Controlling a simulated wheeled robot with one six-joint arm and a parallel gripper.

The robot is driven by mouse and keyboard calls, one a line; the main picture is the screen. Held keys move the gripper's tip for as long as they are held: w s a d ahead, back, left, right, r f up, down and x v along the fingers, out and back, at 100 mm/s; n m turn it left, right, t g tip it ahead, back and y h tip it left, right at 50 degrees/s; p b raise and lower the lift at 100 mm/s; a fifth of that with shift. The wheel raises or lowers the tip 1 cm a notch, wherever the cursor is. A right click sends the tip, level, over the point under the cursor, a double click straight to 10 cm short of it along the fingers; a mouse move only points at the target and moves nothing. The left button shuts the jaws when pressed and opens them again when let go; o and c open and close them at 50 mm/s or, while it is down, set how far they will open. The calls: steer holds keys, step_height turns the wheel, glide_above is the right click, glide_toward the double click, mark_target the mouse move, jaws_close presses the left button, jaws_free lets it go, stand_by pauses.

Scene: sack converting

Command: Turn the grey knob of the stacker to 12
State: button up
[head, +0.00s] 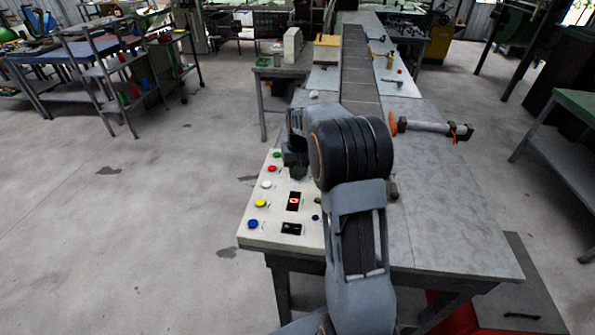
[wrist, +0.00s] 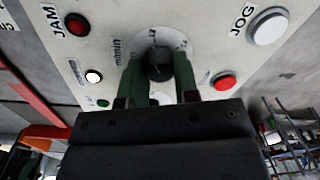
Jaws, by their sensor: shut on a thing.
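The dark grey knob (wrist: 159,66) sits on a round pale dial (wrist: 154,38) marked "m/min" in the wrist view. A number that looks like 12 stands just above the knob; other dial marks are too small to read. My gripper (wrist: 159,78) has its two green fingers on either side of the knob and is shut on it. Whether the knob's pointer lines up with 12 cannot be told. In the head view my gripper (head: 295,168) is over the control panel (head: 257,228), and my arm hides the knob.
In the head view, a roller (head: 430,127) lies on the table, right of my arm.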

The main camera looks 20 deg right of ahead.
steer(key=shift+m, duration=0.9)
steer(key=o, duration=0.9)
steer(key=r, duration=1.4)
steer(key=shift+s+d+b, duration=0.1)
steer(key=shift+d+b, duration=0.15)
steer(key=shift+b, duration=0.15)
